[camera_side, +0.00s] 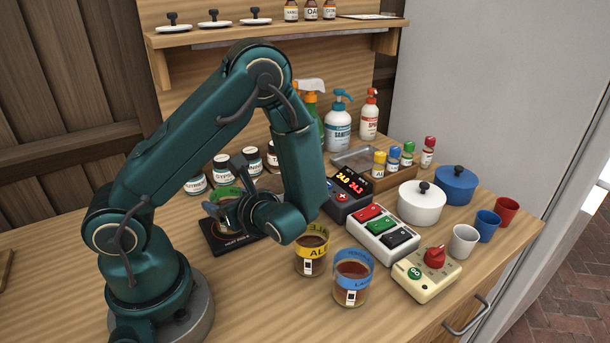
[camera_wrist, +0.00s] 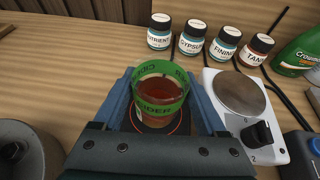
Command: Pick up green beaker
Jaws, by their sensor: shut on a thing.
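The green beaker (camera_wrist: 160,92) is a clear vessel with a green band lettered CIDER and amber-brown liquid inside. It stands upright between the two blue fingers of my gripper (camera_wrist: 163,100), which are shut on its sides. In the side view the green beaker (camera_side: 227,193) shows partly behind my gripper (camera_side: 222,208), over a dark square pad (camera_side: 224,240). In the wrist view a dark disc with a red ring shows under the beaker. I cannot tell whether the beaker touches the pad.
A yellow-banded beaker (camera_side: 311,255) and a blue-banded beaker (camera_side: 352,278) stand to the right at the front. Several small labelled jars (camera_wrist: 193,38) stand behind the beaker. A white stirrer plate (camera_wrist: 240,95) lies right of my gripper.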

